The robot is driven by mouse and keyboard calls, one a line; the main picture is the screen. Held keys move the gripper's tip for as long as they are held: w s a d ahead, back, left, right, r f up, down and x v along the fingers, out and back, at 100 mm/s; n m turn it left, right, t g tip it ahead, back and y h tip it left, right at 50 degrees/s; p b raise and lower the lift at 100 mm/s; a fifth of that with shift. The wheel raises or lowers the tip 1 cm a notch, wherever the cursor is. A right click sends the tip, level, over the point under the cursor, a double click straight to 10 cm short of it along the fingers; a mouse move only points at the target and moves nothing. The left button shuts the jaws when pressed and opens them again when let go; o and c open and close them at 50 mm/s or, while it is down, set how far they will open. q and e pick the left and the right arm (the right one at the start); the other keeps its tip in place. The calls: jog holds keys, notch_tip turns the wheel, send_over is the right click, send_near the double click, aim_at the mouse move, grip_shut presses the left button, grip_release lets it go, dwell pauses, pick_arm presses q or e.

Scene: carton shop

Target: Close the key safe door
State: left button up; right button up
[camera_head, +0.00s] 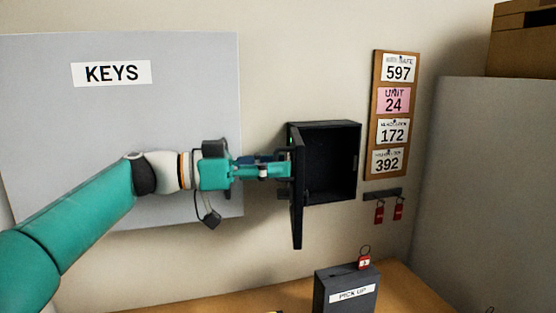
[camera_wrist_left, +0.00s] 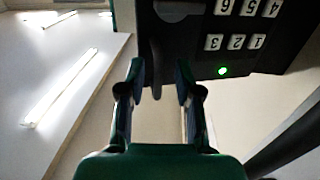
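The key safe (camera_head: 332,165) is a black box on the wall, and its inside looks dark and empty. Its door (camera_head: 298,195) stands open, hinged on the left and swung out towards me, seen nearly edge-on. My left gripper (camera_head: 287,171) is at the door's outer face, on its left side. In the left wrist view the door (camera_wrist_left: 205,65) shows a number keypad, upside down, a lit green light and a dark lever handle (camera_wrist_left: 156,85). The fingers of my left gripper (camera_wrist_left: 160,72) are apart, with the handle between their tips; contact is unclear. My right gripper is out of view.
A board of number cards (camera_head: 393,113) hangs right of the safe, above a rail with red tags (camera_head: 379,212). A dark "PICK UP" box (camera_head: 346,290) with a red padlock stands on the wooden counter (camera_head: 400,285) below. A grey "KEYS" panel (camera_head: 120,110) is behind my left arm.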

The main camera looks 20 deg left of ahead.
pick_arm(q)
jog(key=shift+w+d, duration=0.15)
jog(key=shift+d, duration=0.15)
jog(key=shift+c, duration=0.3)
grip_shut()
